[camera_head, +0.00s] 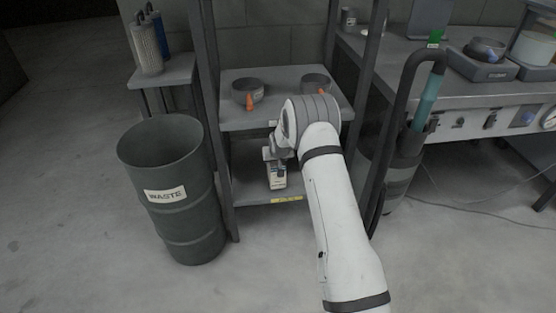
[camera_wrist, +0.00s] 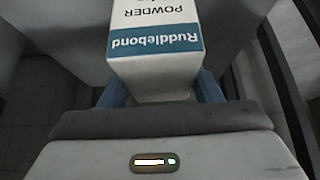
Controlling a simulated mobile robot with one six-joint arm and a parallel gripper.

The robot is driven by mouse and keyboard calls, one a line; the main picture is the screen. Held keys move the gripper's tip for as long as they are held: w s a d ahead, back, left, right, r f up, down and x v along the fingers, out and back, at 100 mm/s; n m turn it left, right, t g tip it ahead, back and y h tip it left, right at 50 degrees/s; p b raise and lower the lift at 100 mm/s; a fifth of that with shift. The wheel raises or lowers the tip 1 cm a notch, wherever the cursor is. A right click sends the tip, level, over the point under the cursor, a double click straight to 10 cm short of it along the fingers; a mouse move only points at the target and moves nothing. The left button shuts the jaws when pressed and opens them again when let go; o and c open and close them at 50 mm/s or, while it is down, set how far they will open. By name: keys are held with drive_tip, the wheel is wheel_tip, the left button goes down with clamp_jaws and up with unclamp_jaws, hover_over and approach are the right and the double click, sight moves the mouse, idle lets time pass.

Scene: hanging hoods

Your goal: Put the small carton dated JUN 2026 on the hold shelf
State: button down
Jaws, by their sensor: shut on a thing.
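My gripper (camera_wrist: 160,95) is shut on a small white carton (camera_wrist: 150,65). In the wrist view the carton has a blue band reading "Ruddlebond" and the word "POWDER", both upside down. No date can be read on it. In the head view the carton (camera_head: 277,174) is upright under my gripper (camera_head: 277,152), over the lower shelf (camera_head: 250,190) of the rack. That shelf has a yellow label (camera_head: 287,199) on its front edge, too small to read. I cannot tell whether the carton's base touches the shelf.
The upper shelf (camera_head: 270,115) holds two dark bowls (camera_head: 247,92) with orange items. A waste bin (camera_head: 170,190) stands left of the rack. A hose unit (camera_head: 405,160) stands to the right, beside a workbench (camera_head: 480,105). Rack posts (camera_head: 207,95) bound the shelf opening.

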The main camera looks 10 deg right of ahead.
drive_tip(key=shift+f+b, duration=0.35)
drive_tip(key=shift+f, duration=0.35)
drive_tip(key=shift+c, duration=2.2)
unclamp_jaws()
drive_tip(key=shift+f, duration=0.15)
